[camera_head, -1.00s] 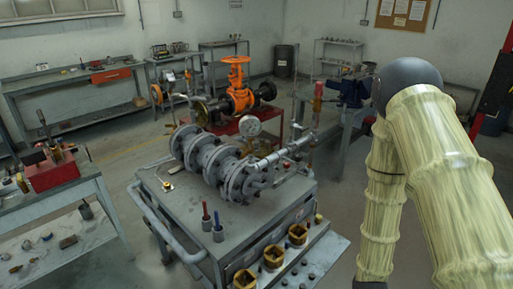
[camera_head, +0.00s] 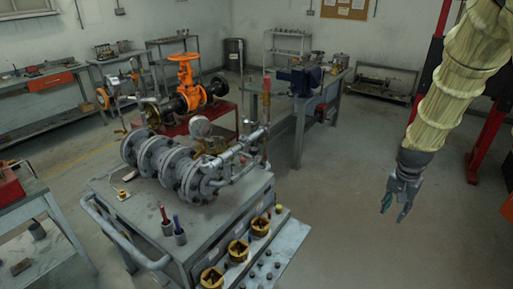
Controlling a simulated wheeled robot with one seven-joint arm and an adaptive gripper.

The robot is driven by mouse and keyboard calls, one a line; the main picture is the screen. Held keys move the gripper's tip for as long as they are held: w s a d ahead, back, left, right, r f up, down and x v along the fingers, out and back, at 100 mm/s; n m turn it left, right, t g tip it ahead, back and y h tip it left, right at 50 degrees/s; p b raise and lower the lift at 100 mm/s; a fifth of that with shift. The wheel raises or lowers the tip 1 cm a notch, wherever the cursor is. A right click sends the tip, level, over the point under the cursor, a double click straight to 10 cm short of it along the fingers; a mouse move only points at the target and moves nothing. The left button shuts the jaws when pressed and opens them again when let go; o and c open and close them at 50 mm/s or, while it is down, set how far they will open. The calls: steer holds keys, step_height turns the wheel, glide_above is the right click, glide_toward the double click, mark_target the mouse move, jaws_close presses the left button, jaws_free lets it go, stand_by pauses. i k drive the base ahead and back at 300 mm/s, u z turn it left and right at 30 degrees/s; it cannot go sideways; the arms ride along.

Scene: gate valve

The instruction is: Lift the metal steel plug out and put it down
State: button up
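Several small dark metal plug-like pieces (camera_head: 268,264) stand on the light side shelf (camera_head: 290,243) of the grey cart. They are too small to tell which is the steel plug. Beside them on the shelf are three yellow-brass holders (camera_head: 238,249) with dark openings; I cannot tell what sits inside them. My gripper (camera_head: 395,212) hangs at the right, pointing down, fingers apart and empty. In the picture it is well to the right of the cart and touches nothing.
An orange valve (camera_head: 185,85) stands behind. A workbench (camera_head: 310,95) with a blue vise is further back. Floor between cart and gripper is clear.

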mark_target(211, 141)
steer(key=z, duration=0.75)
steer(key=i, duration=2.25)
steer(key=u, duration=3.1)
